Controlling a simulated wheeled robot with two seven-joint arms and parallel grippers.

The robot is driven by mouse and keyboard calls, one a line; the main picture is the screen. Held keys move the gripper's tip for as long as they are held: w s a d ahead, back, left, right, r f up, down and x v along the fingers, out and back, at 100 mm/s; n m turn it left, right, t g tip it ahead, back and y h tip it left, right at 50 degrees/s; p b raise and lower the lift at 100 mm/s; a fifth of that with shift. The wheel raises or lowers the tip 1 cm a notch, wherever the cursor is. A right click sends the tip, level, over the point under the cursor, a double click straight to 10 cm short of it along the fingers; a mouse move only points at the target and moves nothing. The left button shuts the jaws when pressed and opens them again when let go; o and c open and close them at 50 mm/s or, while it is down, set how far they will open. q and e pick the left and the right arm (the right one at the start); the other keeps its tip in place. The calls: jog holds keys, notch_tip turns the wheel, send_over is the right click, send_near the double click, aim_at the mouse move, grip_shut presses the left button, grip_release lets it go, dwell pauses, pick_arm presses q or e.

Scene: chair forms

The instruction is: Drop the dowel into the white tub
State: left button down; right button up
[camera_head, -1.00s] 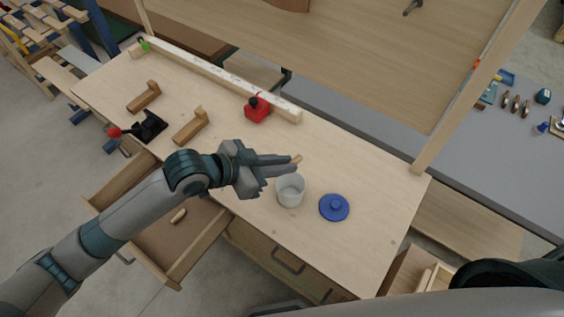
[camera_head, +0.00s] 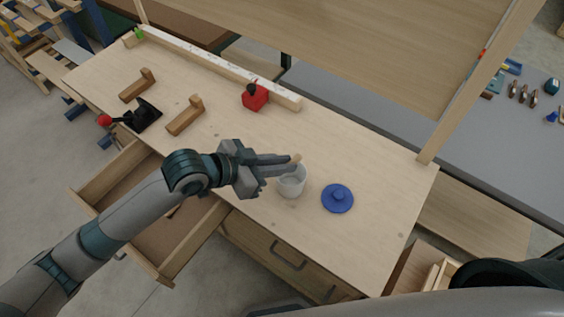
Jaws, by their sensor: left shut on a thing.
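The white tub (camera_head: 291,188) stands upright on the workbench, its mouth open. My left gripper (camera_head: 289,160) comes in from the left and is shut on the dowel (camera_head: 297,158), a short pale wooden piece at its fingertips. The dowel is held above the tub's far rim; the exact height is hard to judge. The fingers hide part of the dowel and of the tub's rim. The right gripper is not in view.
A blue lid (camera_head: 337,198) with a knob lies just right of the tub. A red block-like thing (camera_head: 255,96), wooden brackets (camera_head: 185,115) and a black clamp with a red knob (camera_head: 142,116) stand further back. An open drawer (camera_head: 150,243) juts out at front left.

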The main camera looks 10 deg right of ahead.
pick_arm(q)
jog(key=shift+f, duration=0.35)
dwell(0.3)
jog(key=c, duration=1.7)
grip_release()
jog(key=shift+o, duration=0.2)
jog(key=shift+r, duration=0.15)
jog(key=shift+r+p, duration=3.8)
jog(key=shift+r, duration=0.05)
